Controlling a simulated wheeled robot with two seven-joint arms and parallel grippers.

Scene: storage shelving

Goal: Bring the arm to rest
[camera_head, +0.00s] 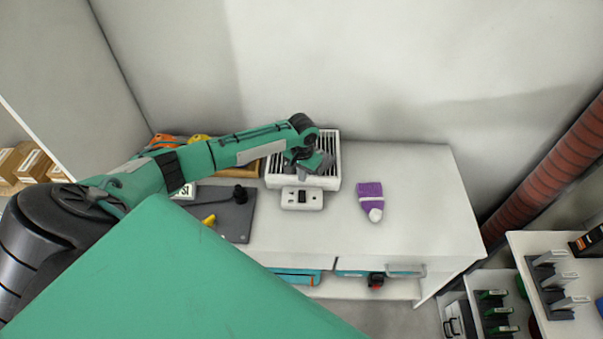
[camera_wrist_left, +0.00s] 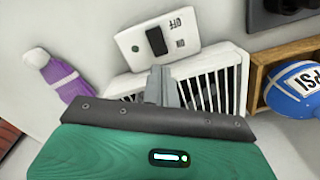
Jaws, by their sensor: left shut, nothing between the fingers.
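My left arm reaches in from the left over the white table (camera_head: 430,215). Its gripper (camera_head: 300,172) is over the white slatted heater (camera_head: 332,158) at the back of the table, and it is shut and empty. In the left wrist view the shut fingers (camera_wrist_left: 162,84) are in front of the heater's slats (camera_wrist_left: 215,85). The heater's white control panel with a dark switch (camera_head: 302,197) faces the front; it also shows in the left wrist view (camera_wrist_left: 180,42). Whether the fingers touch the heater cannot be told. My right gripper is not in view.
A purple knitted item with a white pompom (camera_head: 370,196) lies right of the heater. A dark board (camera_head: 238,222) is on the left, with orange and yellow items (camera_head: 165,140) behind. A shelf unit (camera_head: 530,250) stands at the right. The table's right side is clear.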

